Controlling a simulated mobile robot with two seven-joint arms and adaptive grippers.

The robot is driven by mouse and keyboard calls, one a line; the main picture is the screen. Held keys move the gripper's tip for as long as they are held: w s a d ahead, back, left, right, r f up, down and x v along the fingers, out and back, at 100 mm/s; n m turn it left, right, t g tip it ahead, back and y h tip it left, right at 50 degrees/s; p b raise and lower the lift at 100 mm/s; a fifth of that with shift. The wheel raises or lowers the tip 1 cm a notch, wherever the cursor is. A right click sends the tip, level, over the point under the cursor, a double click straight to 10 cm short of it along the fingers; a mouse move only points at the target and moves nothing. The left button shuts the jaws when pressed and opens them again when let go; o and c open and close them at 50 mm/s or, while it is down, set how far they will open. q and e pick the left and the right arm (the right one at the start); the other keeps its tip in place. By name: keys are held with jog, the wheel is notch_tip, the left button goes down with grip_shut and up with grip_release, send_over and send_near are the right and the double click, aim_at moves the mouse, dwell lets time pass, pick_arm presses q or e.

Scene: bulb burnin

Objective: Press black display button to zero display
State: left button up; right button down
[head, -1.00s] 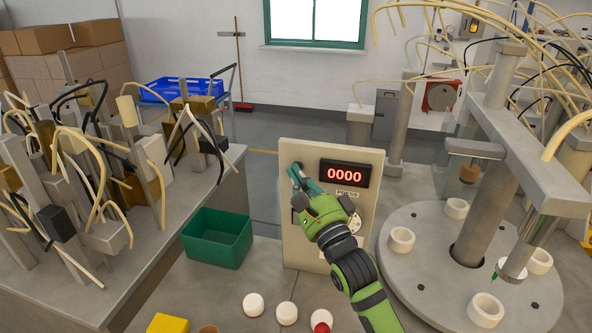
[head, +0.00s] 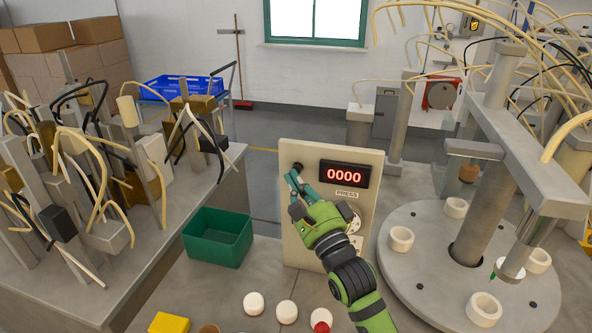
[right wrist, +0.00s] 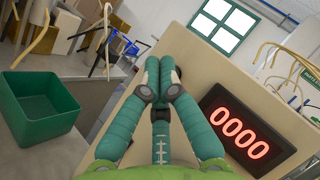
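The cream panel (head: 367,160) stands upright on the table. Its display (head: 344,174) shows red digits reading 0000, and it also shows in the right wrist view (right wrist: 238,130). The black button (head: 298,166) is at the panel's upper left, left of the display. My right gripper (head: 292,178) has its fingertips just below the button in the head view; whether they touch the panel I cannot tell. In the right wrist view its green fingers (right wrist: 160,68) are together with nothing between them, and the button is hidden. My left gripper is not in view.
A green bin (head: 218,238) stands left of the panel. White round caps (head: 287,312) and a yellow block (head: 169,323) lie at the front. A grey turntable (head: 425,270) with white rings is at the right. Cluttered fixtures fill the left bench.

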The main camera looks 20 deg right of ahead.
jog(key=s+a, duration=0.1)
jog(key=s+a+p, duration=0.1)
jog(key=s, duration=0.2)
jog(key=shift+s+a+p, duration=0.1)
jog(key=shift+a+p, duration=0.2)
jog(key=shift+a, duration=0.1)
dwell(0.6)
